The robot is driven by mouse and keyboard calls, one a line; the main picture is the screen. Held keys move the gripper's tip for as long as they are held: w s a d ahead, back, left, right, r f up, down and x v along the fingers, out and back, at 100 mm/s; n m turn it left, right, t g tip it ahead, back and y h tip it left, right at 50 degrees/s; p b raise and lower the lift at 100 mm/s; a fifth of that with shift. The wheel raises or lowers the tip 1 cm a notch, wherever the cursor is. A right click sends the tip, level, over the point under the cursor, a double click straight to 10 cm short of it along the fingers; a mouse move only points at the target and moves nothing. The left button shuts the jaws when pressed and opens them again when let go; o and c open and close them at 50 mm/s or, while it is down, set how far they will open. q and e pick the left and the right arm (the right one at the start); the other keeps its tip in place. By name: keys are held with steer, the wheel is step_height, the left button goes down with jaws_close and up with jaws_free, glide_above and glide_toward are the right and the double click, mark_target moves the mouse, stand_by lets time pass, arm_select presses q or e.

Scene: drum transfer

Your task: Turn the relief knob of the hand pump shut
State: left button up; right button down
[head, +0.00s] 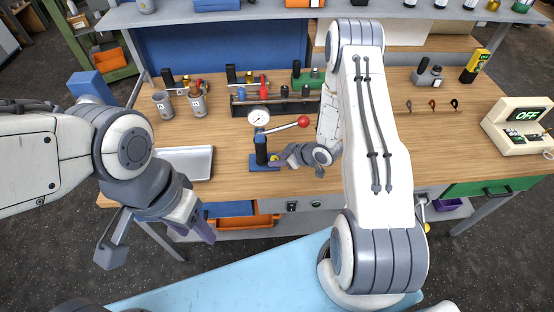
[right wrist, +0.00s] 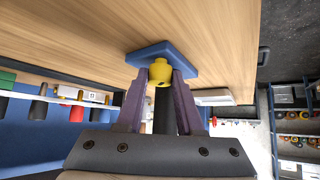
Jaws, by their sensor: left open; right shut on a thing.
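The hand pump (head: 262,148) stands upright on a blue base near the front edge of the wooden bench. It has a round white gauge (head: 259,117) on top and a lever with a red ball (head: 303,121) reaching right. In the right wrist view the yellow relief knob (right wrist: 160,72) sits between the fingertips of my right gripper (right wrist: 161,78), by the blue base plate (right wrist: 163,55). My right gripper is shut on the knob; the gripper hides most of it in the head view. My left gripper (head: 153,238) is open and empty, in front of the bench and left of the pump.
A metal tray (head: 186,163) lies left of the pump. A rack with several tools (head: 275,106) stands behind it. An orange drawer bin (head: 240,222) is below the bench edge.

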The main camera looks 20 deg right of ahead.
steer(key=shift+a+f+m+t+h+b, duration=0.15)
steer(key=shift+m+t+h+b, duration=0.35)
steer(key=shift+m+h+b, duration=0.6)
steer(key=shift+a+m+t+h+b, duration=0.15)
steer(key=shift+m+h+b, duration=0.3)
steer(key=shift+m, duration=0.35)
steer(key=shift+a+m+t+h+b, duration=0.15)
steer(key=shift+m+h+b, duration=0.15)
steer(key=shift+m+h, duration=0.4)
steer(key=shift+d+r+m, duration=0.1)
steer(key=shift+r+m, duration=0.1)
steer(key=shift+m, duration=0.1)
steer(key=c, duration=0.5)
jaws_free()
steer(key=shift+c, duration=0.2)
steer(key=shift+s, duration=0.1)
